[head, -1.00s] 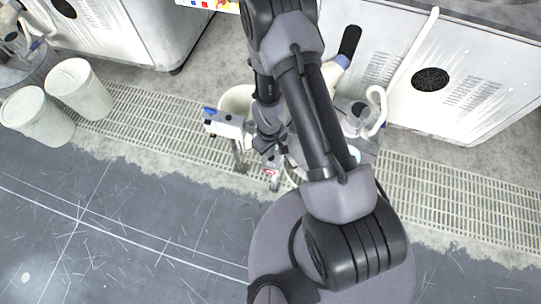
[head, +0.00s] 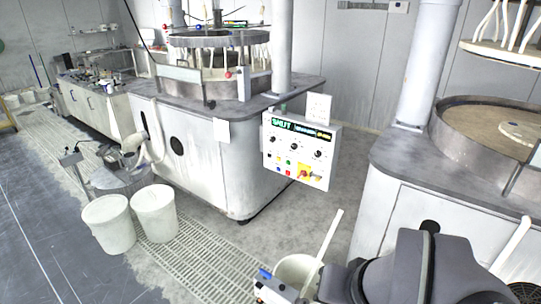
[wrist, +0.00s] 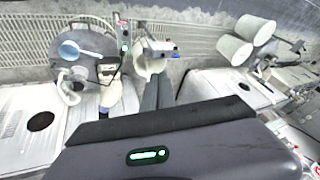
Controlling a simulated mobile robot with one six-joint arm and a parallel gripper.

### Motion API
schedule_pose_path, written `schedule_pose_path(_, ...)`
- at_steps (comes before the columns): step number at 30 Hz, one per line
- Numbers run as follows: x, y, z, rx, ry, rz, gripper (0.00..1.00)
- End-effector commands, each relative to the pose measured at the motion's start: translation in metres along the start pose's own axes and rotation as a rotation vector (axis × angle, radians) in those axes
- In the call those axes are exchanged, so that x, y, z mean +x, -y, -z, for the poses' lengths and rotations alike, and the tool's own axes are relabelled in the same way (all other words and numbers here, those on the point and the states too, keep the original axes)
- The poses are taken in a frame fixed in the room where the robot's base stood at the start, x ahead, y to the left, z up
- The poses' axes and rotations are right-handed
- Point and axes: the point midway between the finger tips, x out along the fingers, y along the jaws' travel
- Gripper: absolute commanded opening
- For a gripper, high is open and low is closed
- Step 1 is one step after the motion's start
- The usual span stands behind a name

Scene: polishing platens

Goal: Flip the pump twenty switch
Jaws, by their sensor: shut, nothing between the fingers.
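I cannot pick out a switch marked pump twenty in either view. A small box with a green and a red spot (wrist: 124,38) stands near a round grey lid in the wrist view; its lettering is too small to read. My gripper (wrist: 158,80) is shut and empty in the wrist view, its dark fingers pointing toward a white device with a blue part (wrist: 158,46) and apart from the small box. A white device with a blue part (head: 268,278) also shows at the bottom of the head view, beside a pale bucket (head: 292,268). My gripper's fingers are hidden there.
A control panel (head: 298,150) with knobs and coloured buttons hangs on the polishing machine (head: 215,160). Two white bins (head: 110,222) stand on the left by the floor grating (head: 185,255). A second machine (head: 395,205) stands at the right. The dark floor at left is clear.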

Motion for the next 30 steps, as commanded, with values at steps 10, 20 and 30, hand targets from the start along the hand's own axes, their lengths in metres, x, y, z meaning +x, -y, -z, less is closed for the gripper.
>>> schedule_pose_path(10,-0.035,-0.001,-0.037,0.103,-0.061,0.044,0.0)
schedule_pose_path(20,-0.032,-0.006,-0.031,0.085,-0.065,0.025,0.0)
schedule_pose_path(30,0.072,-0.172,0.088,-0.645,0.047,-0.41,0.0)
